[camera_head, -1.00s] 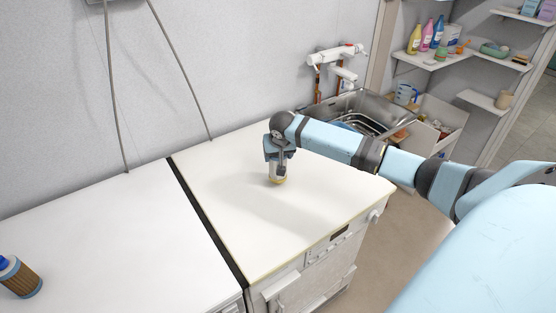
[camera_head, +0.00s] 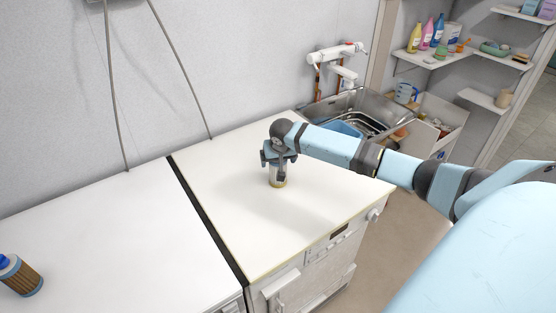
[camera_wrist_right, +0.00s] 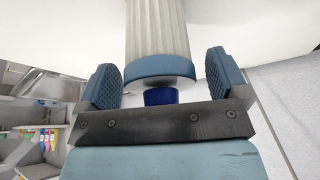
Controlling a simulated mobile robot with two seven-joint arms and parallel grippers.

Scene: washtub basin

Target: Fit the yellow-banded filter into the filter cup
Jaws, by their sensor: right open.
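In the right wrist view the filter (camera_wrist_right: 157,28) shows pale pleats, a blue end cap and a dark blue knob. My right gripper (camera_head: 279,163) is over its top. Its two fingers (camera_wrist_right: 162,80) are open on either side of the cap, with gaps visible. I cannot pick out the filter cup; whether the filter stands in anything is unclear. My left gripper is out of view.
A dark gap separates the worktops. A metal sink (camera_head: 372,105) with a tap lies behind my right arm. The worktop around the pale filter is clear.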

